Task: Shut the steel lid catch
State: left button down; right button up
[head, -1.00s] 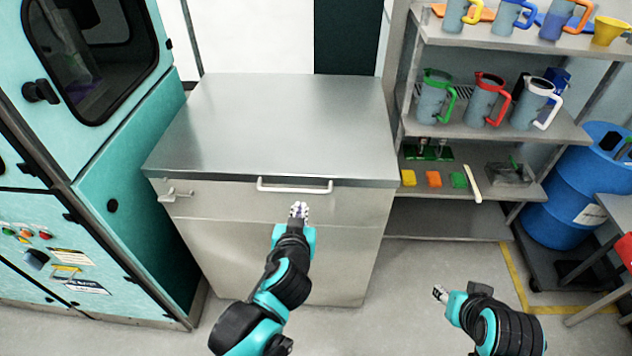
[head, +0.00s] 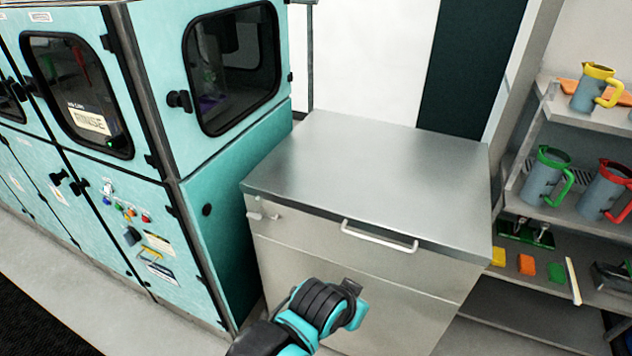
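The steel lid catch (head: 262,212) is a small metal lever fitting at the front left corner of a steel cabinet (head: 310,253). Its exact lever position is too small to tell. The flat steel lid (head: 375,170) lies down on the cabinet, with a white bar handle (head: 378,237) on its front edge. My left gripper (head: 352,287) is in front of the cabinet, below and to the right of the catch and apart from it in the picture. Its fingers are mostly hidden, so its opening does not show. My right gripper is out of view.
A teal machine (head: 235,220) with windowed doors stands close on the left of the cabinet. A shelf (head: 590,120) with jugs and coloured blocks stands on the right. Bare grey floor (head: 60,275) lies in front of the machine.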

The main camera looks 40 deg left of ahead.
aim_at(257, 216)
jog(key=u, duration=1.75)
jog(key=z, duration=0.1)
jog(key=k+j, duration=0.05)
